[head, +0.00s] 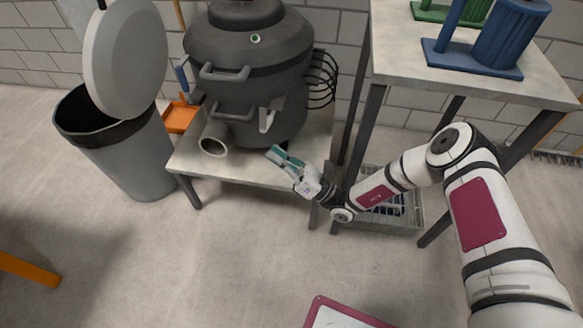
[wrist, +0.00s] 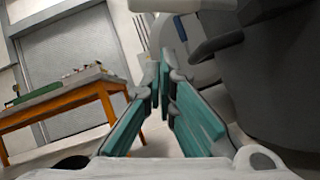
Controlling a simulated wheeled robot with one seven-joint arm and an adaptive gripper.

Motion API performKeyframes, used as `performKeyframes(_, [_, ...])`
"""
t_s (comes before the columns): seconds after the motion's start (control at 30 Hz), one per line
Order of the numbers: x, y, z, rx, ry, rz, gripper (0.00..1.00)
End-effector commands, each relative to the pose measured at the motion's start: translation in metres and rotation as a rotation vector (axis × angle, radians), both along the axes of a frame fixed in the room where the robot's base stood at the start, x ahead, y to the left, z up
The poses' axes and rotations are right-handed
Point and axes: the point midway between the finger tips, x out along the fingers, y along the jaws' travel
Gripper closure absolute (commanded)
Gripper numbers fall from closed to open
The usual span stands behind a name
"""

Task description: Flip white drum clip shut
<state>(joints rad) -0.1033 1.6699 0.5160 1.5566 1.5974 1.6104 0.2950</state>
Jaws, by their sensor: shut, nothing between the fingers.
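The white clip (head: 266,121) is a small pale lever on the front of the dark grey drum (head: 240,60) in the head view, low on its side and right of the pipe mouth. It appears to stick out from the drum, but its exact angle is hard to tell. My gripper (head: 274,152), with teal fingers, is just below and in front of the clip, apart from it. In the wrist view my gripper (wrist: 163,82) is shut and empty. The dark drum wall (wrist: 285,90) fills the right there, and a pale part, possibly the clip, shows at the top.
A bin (head: 125,150) stands left. A taller table (head: 470,75) with blue stands is right, close to my arm.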

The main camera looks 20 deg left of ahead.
Motion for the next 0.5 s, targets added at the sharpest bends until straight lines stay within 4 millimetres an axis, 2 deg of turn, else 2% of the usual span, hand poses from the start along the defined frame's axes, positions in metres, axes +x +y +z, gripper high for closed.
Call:
performKeyframes(0.03, [0.000, 0.006, 0.006, 0.001, -0.003, 0.003, 1.00])
performKeyframes(0.23, [0.008, 0.011, 0.029, 0.000, -0.003, 0.001, 1.00])
performKeyframes(0.5, [0.011, 0.014, 0.039, -0.001, -0.001, 0.001, 1.00])
